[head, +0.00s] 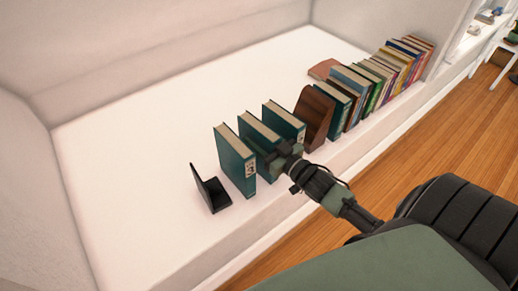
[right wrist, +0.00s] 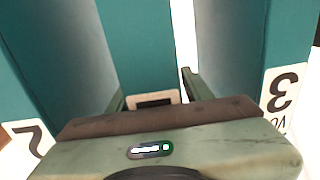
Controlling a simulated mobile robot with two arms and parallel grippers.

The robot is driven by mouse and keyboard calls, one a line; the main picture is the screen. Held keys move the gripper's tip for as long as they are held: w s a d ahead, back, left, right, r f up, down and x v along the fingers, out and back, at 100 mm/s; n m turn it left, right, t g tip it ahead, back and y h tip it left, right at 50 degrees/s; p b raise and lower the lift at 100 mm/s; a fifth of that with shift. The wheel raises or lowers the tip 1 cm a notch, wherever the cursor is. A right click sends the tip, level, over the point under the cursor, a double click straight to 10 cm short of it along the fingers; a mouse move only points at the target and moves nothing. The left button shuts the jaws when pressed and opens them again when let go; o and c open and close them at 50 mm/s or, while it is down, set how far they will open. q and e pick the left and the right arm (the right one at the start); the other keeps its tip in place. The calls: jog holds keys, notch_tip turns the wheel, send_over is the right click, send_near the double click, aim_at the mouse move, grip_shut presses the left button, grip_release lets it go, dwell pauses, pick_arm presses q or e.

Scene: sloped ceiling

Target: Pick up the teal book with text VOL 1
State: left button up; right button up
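Three teal books stand upright in a row on the white ledge in the head view: a left one (head: 232,158), a middle one (head: 258,134) and a right one (head: 284,121). My right gripper (head: 280,160) is at the spine of the middle book, covering part of it. In the right wrist view a teal spine (right wrist: 137,45) stands between the open fingers (right wrist: 155,95), with a gap at its right side. Its label is hidden or unreadable. The neighbouring books show upside-down labels, 2 (right wrist: 30,138) at left and 3 (right wrist: 281,90) at right. My left gripper is out of view.
A black bookend (head: 211,192) stands left of the teal books. A brown wooden bookend (head: 314,117) stands to their right, followed by a row of several coloured books (head: 380,75).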

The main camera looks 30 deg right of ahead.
grip_shut()
dwell(1.1)
jog(key=shift+r, duration=0.1)
